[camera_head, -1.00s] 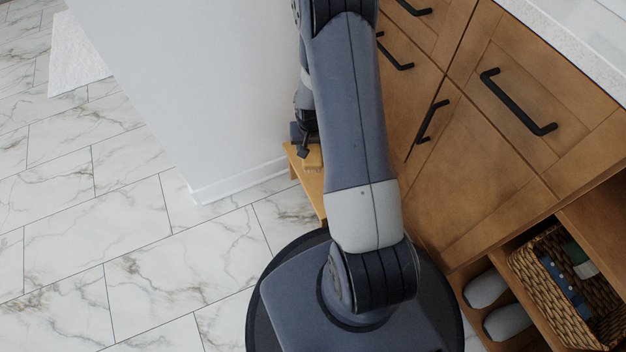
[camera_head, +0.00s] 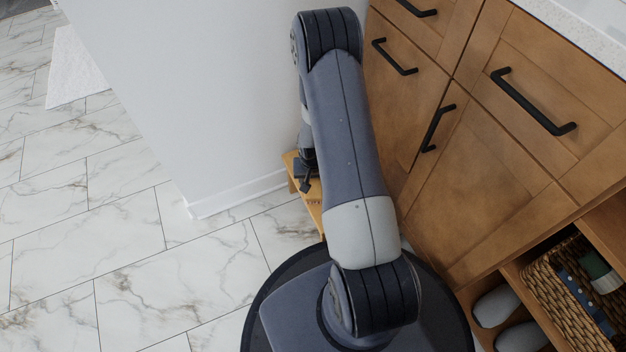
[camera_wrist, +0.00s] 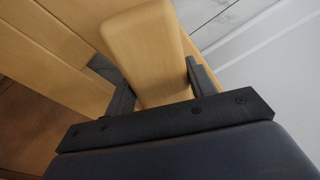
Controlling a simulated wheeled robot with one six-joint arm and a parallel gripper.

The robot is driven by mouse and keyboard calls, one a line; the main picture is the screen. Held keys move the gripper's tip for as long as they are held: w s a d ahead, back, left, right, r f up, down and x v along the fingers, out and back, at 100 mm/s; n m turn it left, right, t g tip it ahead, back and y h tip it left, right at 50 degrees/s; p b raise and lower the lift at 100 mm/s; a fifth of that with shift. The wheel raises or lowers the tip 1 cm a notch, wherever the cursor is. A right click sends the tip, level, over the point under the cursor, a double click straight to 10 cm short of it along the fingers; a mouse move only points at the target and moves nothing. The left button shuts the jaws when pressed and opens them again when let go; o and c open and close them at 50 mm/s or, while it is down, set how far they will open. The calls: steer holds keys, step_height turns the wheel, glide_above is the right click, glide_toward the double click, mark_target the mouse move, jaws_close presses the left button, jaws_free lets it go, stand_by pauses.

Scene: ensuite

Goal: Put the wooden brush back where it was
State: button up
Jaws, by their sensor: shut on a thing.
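The wooden brush (camera_wrist: 146,50) shows in the wrist view as a pale, rounded wooden block between the two dark fingers. My gripper (camera_wrist: 158,88) is shut on it. Light wooden slats of a small stool or bench (camera_wrist: 50,70) lie behind and beside the brush; I cannot tell whether the brush touches them. In the head view my gripper (camera_head: 306,178) is low over this wooden stool (camera_head: 291,161), between the white wall and the cabinet. My arm hides much of the stool there, and the brush is hard to make out.
A white wall (camera_head: 190,90) stands close on the left of my arm. A wooden cabinet (camera_head: 480,180) with black handles is on the right. Its lower shelf holds a wicker basket (camera_head: 560,310) and grey slippers (camera_head: 496,306).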

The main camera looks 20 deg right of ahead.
mark_target(313, 182)
steer(key=shift+f, duration=0.2)
steer(key=o, duration=0.9)
steer(key=shift+r, duration=0.1)
steer(key=shift+o, duration=0.2)
steer(key=shift+r, duration=0.1)
step_height(313, 182, up, 12)
steer(key=s+p, duration=0.1)
steer(key=p, duration=0.4)
steer(key=shift+s+a, duration=0.2)
steer(key=shift+a, duration=0.1)
